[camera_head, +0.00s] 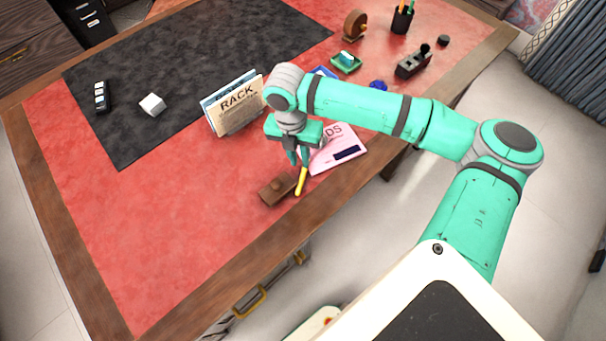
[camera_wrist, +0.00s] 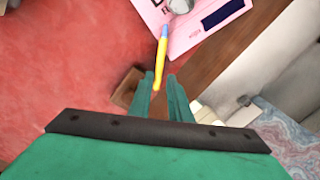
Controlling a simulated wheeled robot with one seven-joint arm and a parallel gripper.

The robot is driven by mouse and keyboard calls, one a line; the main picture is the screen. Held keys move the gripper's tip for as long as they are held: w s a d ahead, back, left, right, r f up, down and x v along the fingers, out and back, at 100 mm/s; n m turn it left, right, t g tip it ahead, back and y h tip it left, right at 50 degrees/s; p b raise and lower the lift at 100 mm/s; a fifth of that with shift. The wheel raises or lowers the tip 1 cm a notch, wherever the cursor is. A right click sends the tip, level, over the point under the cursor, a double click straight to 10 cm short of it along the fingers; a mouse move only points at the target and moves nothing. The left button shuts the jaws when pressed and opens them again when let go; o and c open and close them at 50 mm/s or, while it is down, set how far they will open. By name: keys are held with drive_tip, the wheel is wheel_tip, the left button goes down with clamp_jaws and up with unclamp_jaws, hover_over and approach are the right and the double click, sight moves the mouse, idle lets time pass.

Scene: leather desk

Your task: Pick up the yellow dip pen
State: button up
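The yellow dip pen (camera_head: 301,182) lies near the front edge of the desk, beside a small brown wooden block. In the wrist view the yellow pen (camera_wrist: 161,62) has a blue part at its far end, and its near end shows in the gap between my fingertips. My gripper (camera_head: 298,162) points down over the pen's far end. The wrist view shows my gripper (camera_wrist: 161,77) open with a narrow gap. I cannot tell how far the fingertips are above the pen, and neither finger visibly presses on it.
The brown wooden block (camera_head: 276,190) lies just left of the pen. A pink paper (camera_head: 338,150) lies behind and right of it. A rack with cards (camera_head: 236,105) stands behind left. The red desktop (camera_head: 170,220) to the left is clear.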

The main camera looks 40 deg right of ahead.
sight(302, 177)
wheel_tip(302, 177, down, 3)
drive_tip(key=shift+s+r, duration=0.1)
drive_tip(key=shift+s+f, duration=0.2)
drive_tip(key=shift+f, duration=1.15)
drive_tip(key=shift+s+f, duration=0.2)
drive_tip(key=shift+f, duration=1.1)
clamp_jaws()
